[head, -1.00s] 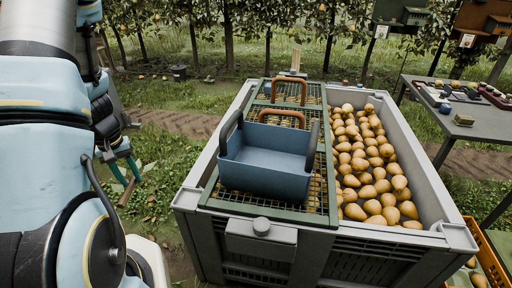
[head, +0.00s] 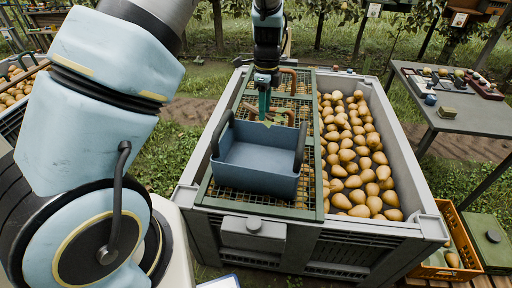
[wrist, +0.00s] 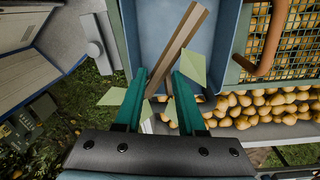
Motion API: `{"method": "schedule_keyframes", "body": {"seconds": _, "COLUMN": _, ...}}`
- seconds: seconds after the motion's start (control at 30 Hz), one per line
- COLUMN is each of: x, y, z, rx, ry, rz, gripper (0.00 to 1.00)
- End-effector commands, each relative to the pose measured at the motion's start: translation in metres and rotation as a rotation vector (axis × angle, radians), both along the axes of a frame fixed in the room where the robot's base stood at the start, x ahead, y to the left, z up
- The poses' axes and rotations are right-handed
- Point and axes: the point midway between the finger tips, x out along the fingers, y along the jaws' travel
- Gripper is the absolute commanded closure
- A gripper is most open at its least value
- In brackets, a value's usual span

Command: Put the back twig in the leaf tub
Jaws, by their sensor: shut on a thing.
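The blue leaf tub (head: 258,182), with two dark upright handles, sits on the green grating over the crate. Its inside looks empty in the head view. My gripper (head: 264,106) hangs over the tub's back side, pointing down. In the wrist view, my gripper (wrist: 160,76) is shut on the brown twig (wrist: 182,37), which has pale green leaves. The twig slants across the view in front of the blue tub wall (wrist: 131,28), above the tub.
The large grey crate (head: 433,225) holds many pears on its right side. Brown-handled grating lids (head: 299,86) lie behind the tub. A grey table (head: 470,115) with small objects stands at right. An orange crate (head: 432,270) is at the lower right.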

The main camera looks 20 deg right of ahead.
Motion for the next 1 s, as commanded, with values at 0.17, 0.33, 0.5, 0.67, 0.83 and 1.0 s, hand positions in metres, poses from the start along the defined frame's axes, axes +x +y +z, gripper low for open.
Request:
{"method": "schedule_keyframes", "body": {"seconds": 0.17, "x": -0.004, "y": -0.006, "z": -0.003, "rx": 0.005, "ry": 0.001, "rz": -0.049, "gripper": 1.00}}
{"method": "schedule_keyframes", "body": {"seconds": 0.33, "x": -0.004, "y": -0.006, "z": -0.019, "rx": 0.004, "ry": 0.001, "rz": -0.044, "gripper": 1.00}}
{"method": "schedule_keyframes", "body": {"seconds": 0.5, "x": -0.004, "y": -0.006, "z": -0.039, "rx": 0.004, "ry": 0.000, "rz": -0.044, "gripper": 1.00}}
{"method": "schedule_keyframes", "body": {"seconds": 0.67, "x": -0.004, "y": -0.006, "z": -0.054, "rx": 0.004, "ry": 0.001, "rz": -0.043, "gripper": 1.00}}
{"method": "schedule_keyframes", "body": {"seconds": 0.83, "x": -0.003, "y": -0.006, "z": -0.058, "rx": 0.002, "ry": 0.000, "rz": -0.042, "gripper": 1.00}}
{"method": "schedule_keyframes", "body": {"seconds": 1.0, "x": -0.003, "y": -0.006, "z": -0.057, "rx": 0.002, "ry": 0.000, "rz": -0.041, "gripper": 1.00}}
